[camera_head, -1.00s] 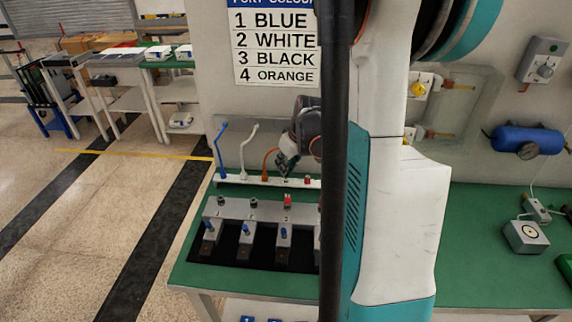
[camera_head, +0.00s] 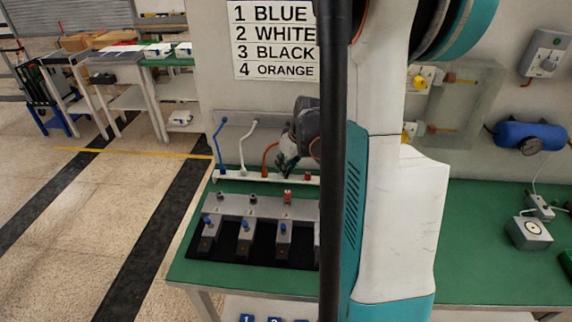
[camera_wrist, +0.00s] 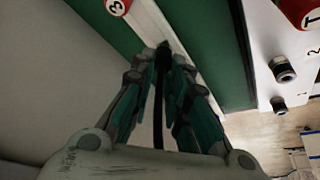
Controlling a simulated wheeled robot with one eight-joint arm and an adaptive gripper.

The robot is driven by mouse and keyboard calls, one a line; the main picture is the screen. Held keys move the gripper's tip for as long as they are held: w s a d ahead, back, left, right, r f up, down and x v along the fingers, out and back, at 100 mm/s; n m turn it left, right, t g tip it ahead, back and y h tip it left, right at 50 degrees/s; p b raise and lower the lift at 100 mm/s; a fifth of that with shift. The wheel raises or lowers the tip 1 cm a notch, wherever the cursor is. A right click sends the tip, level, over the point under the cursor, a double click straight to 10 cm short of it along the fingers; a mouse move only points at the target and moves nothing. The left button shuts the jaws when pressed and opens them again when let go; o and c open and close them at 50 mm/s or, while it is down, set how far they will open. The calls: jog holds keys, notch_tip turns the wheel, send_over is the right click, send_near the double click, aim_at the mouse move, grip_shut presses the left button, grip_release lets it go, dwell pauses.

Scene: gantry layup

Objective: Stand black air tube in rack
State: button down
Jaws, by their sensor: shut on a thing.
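My gripper (camera_head: 284,170) is shut on the black air tube (camera_wrist: 158,105), a thin dark strip between the fingers in the wrist view. The fingertips (camera_wrist: 166,52) are over the white rack (camera_wrist: 187,55), close above or at it; contact cannot be told. In the head view the rack (camera_head: 232,176) is a low white rail at the back of the green bench. Blue (camera_head: 219,145), white (camera_head: 244,145) and orange (camera_head: 265,157) tubes stand in it, left of my gripper. The black tube's lower end is hidden by the fingers.
A grey valve block (camera_head: 262,208) with several knobs and ports sits in front of the rack. A port colour sign (camera_head: 274,45) hangs on the wall behind. My arm hides the rack's right end.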

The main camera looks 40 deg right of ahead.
jog(key=shift+f+b, duration=0.3)
jog(key=shift+f, duration=0.15)
jog(key=c, duration=1.5)
grip_release()
jog(key=shift+o, duration=0.2)
jog(key=v, duration=1.2)
jog(key=shift+w+r, duration=0.1)
